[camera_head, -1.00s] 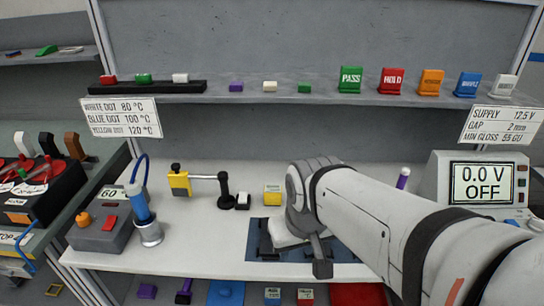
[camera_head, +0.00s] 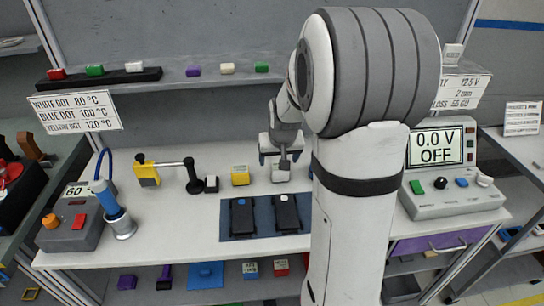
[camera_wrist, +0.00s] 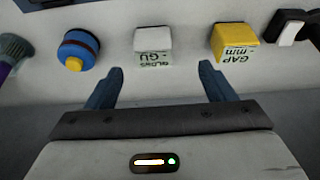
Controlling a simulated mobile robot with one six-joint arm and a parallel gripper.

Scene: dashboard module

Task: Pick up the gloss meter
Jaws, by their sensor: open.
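The gloss meter is a small white block with a printed GLOSS GU face, seen in the wrist view (camera_wrist: 153,42). In the head view it stands on the white bench, right of the yellow gap gauge (camera_head: 240,176), and shows partly below my gripper (camera_head: 280,172). My gripper (camera_head: 281,158) is open and empty, pointing down at the bench behind the blue mat. In the wrist view the gloss meter lies ahead of the gap between the two fingers (camera_wrist: 160,75), apart from both.
The yellow gauge also stands close by in the wrist view (camera_wrist: 235,42). A blue cylinder (camera_wrist: 78,50) is on the other side. Two black devices (camera_head: 242,216) lie on the blue mat (camera_head: 228,233). A grey shelf (camera_head: 190,82) runs above; a supply unit (camera_head: 445,205) stands right.

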